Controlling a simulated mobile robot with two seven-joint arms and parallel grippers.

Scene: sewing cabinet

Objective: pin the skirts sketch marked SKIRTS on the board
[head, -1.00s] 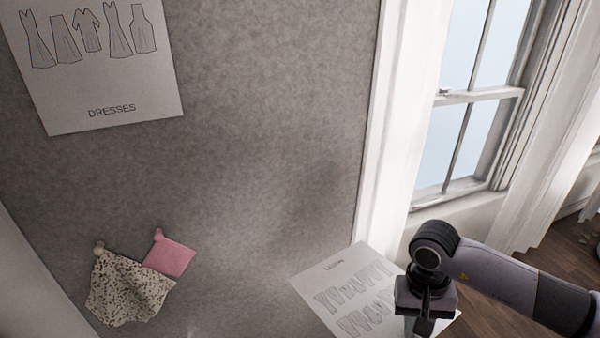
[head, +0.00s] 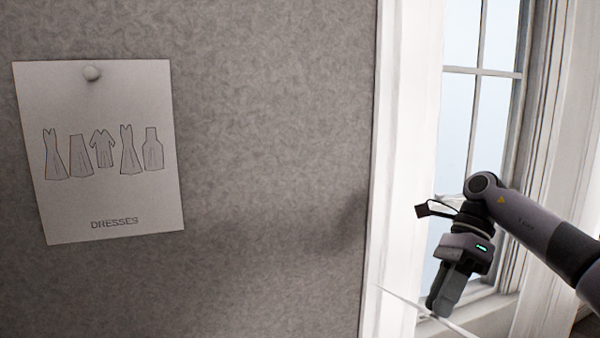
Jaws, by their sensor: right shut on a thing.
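The grey board (head: 270,130) fills the left and middle of the head view. My right gripper (head: 441,302) is at the right, in front of the window and beyond the board's right edge. It points down and is shut on a paper sheet (head: 399,297). The sheet shows almost edge-on as a thin white strip, so its drawing and label are hidden now. The sheet's left end is in front of the white frame beside the board; I cannot tell how far it is from the board. My left gripper is out of view.
A sheet marked DRESSES (head: 110,190) hangs on the board's left, held by a round pin (head: 92,73) at its top. The board between it and the right edge is bare. A white window frame (head: 400,130) stands right of the board.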

